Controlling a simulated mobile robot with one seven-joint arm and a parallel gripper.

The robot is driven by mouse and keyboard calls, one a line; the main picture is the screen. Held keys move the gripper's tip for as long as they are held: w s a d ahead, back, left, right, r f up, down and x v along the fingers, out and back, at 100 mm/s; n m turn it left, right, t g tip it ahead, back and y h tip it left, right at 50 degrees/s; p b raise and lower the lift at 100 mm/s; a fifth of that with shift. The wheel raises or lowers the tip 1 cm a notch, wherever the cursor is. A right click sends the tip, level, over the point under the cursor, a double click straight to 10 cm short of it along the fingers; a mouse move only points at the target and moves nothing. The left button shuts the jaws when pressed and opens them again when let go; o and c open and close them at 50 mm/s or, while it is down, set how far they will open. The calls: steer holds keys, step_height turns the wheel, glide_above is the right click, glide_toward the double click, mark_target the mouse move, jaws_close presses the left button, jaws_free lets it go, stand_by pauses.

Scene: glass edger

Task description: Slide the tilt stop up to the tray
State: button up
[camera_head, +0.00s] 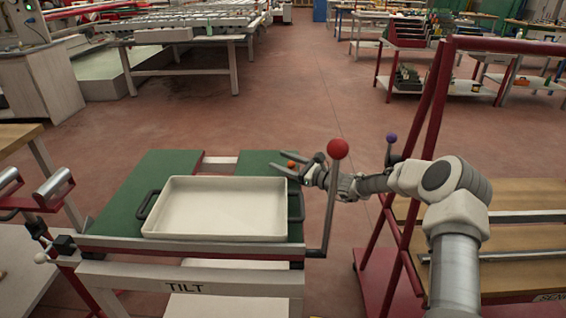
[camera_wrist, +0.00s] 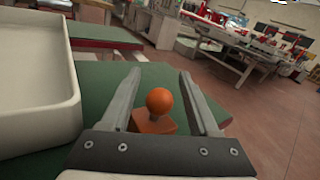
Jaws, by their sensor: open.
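The cream tray (camera_head: 216,207) with dark side handles lies on the green-topped tilt table (camera_head: 165,165). The tilt stop, with its orange ball knob (camera_head: 291,164) on an orange block, is on the green top just beyond the tray's far right corner. In the wrist view the orange knob (camera_wrist: 159,101) stands between the two fingers, with its block (camera_wrist: 152,122) below. The tray (camera_wrist: 38,85) is to the left there, with green surface between it and the stop. My gripper (camera_head: 290,163) is open around the knob, and no finger visibly touches it.
A lever with a red ball (camera_head: 337,149) rises at the table's right front corner, close to my arm. A red-framed rack (camera_head: 432,120) stands at right. A roller stand (camera_head: 50,190) is at left. Red floor beyond the table is clear.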

steer(key=p+v, duration=0.2)
steer(key=v, duration=1.5)
steer(key=shift+d+p, duration=0.25)
steer(key=shift+p, duration=0.15)
steer(key=shift+s+a+r, duration=0.1)
steer(key=shift+s, duration=0.05)
